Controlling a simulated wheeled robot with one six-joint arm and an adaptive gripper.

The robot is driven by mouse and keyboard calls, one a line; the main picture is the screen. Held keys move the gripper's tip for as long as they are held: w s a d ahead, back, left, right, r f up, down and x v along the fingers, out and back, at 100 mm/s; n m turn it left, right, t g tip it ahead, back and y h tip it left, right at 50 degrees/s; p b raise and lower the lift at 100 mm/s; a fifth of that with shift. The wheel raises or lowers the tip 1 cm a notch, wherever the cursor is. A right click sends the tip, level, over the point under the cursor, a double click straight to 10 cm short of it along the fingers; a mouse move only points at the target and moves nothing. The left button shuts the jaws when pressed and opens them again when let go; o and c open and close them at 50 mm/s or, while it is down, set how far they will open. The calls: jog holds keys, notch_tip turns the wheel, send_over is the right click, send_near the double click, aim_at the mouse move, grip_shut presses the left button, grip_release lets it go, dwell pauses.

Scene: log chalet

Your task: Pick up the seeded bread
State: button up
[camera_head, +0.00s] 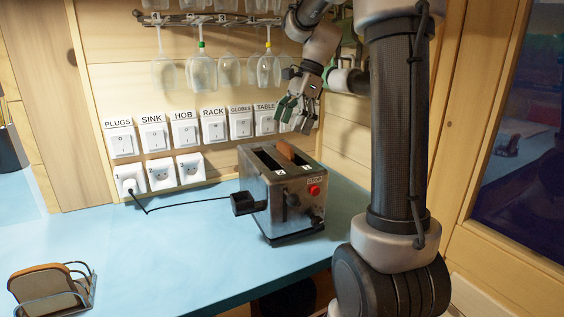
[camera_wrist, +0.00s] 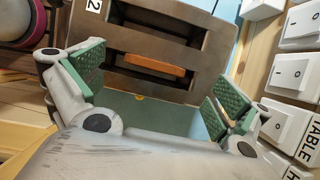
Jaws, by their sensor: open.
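A brown bread slice (camera_head: 287,150) stands in one slot of the metal toaster (camera_head: 285,200), its top edge showing. In the wrist view the slice (camera_wrist: 155,63) lies beyond and between my fingers. A second slice (camera_head: 42,284) stands in a wire rack (camera_head: 78,296) at the lower left. I cannot make out seeds on either slice. My gripper (camera_head: 298,108) is above the toaster, near the wall switches. In the wrist view my gripper (camera_wrist: 155,90) has its green pads wide apart, with nothing between them.
Labelled switches (camera_head: 213,131) and sockets (camera_head: 160,176) line the wall behind. Glasses (camera_head: 202,70) hang from a rack above, close to my arm. A black cord (camera_head: 170,206) runs from a plug across the blue counter (camera_head: 175,250), which is clear between bread rack and toaster.

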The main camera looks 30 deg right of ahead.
aim_at(285, 143)
jog(key=x, duration=0.6)
jog(key=shift+s+d+f, duration=0.1)
jog(key=shift+s+d, duration=0.05)
jog(key=shift+d, duration=0.1)
jog(key=c, duration=0.5)
